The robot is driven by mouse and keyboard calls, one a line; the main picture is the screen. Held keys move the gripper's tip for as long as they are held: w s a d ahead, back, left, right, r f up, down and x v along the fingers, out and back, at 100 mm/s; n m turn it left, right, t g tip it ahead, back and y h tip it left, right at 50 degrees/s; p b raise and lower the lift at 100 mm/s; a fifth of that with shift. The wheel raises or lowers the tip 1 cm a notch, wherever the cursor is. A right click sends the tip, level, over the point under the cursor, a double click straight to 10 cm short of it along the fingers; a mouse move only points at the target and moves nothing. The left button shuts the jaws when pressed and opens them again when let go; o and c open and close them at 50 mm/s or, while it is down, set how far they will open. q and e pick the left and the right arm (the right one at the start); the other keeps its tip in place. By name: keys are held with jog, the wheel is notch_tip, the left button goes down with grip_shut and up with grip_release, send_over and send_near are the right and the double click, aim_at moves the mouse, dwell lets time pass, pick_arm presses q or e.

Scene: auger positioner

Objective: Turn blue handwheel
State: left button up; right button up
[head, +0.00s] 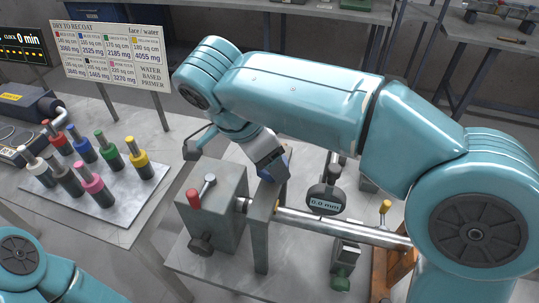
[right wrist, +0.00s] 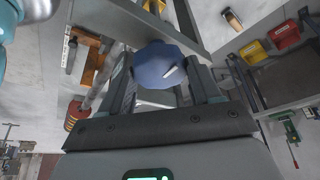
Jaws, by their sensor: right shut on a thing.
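The blue handwheel (right wrist: 160,64) shows in the right wrist view, faceted and with a pale mark on its face. It sits between the two fingers of my right gripper (right wrist: 162,82), which is shut on it. In the head view only a piece of the blue handwheel (head: 273,163) shows beside my right gripper (head: 268,160), at the top of the upright grey plate. My right wrist hides much of it there. The dial gauge (head: 325,199) right of it reads 0.0 mm. My left gripper is not in view.
A grey block (head: 212,207) with a red-knobbed lever stands left of the plate. A steel rod (head: 340,227) runs right, near a yellow-knobbed lever (head: 385,207) and a green handle (head: 341,283). A tray (head: 122,200) of several coloured-collared cylinders lies left. A sign (head: 110,55) stands behind.

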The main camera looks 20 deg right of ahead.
dwell(0.3)
jog(key=o, duration=1.1)
jog(key=shift+c, duration=0.2)
jog(key=shift+r, duration=0.1)
jog(key=p+v, duration=0.6)
jog(key=v, duration=1)
jog(key=shift+w+a, duration=0.1)
jog(key=shift+a, duration=0.05)
